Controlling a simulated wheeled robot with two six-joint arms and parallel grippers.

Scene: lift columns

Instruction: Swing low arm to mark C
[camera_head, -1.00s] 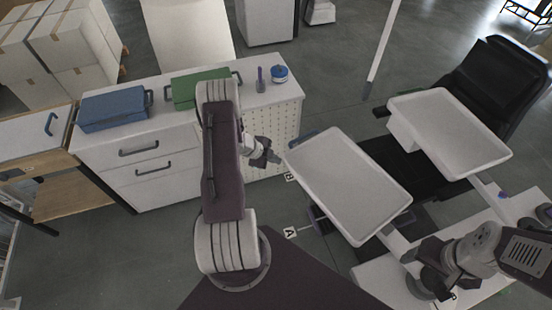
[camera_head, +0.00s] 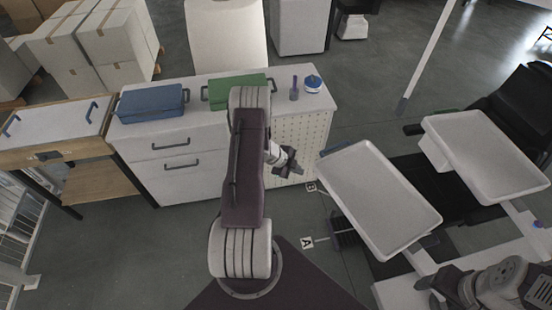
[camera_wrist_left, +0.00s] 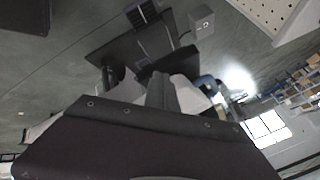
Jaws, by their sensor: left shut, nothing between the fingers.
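Two pale trays on arms stand at the right: a near tray (camera_head: 380,200) and a far tray (camera_head: 485,155). I cannot tell for sure which arm is the low one. Floor mark A (camera_head: 307,243) and floor mark B (camera_head: 311,187) lie left of the near tray; I cannot make out mark C. My left gripper (camera_head: 290,164) is shut and empty, left of the near tray and apart from it. My right gripper (camera_head: 432,284) is partly in view at the bottom right; its jaws are unclear. In the left wrist view, my own arm hides much.
A white cabinet (camera_head: 180,175) at the left carries a blue case (camera_head: 152,102), a green case (camera_head: 236,90) and a blue round container (camera_head: 312,84). A black reclining chair (camera_head: 520,100) stands behind the trays. Grey floor is open between cabinet and trays.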

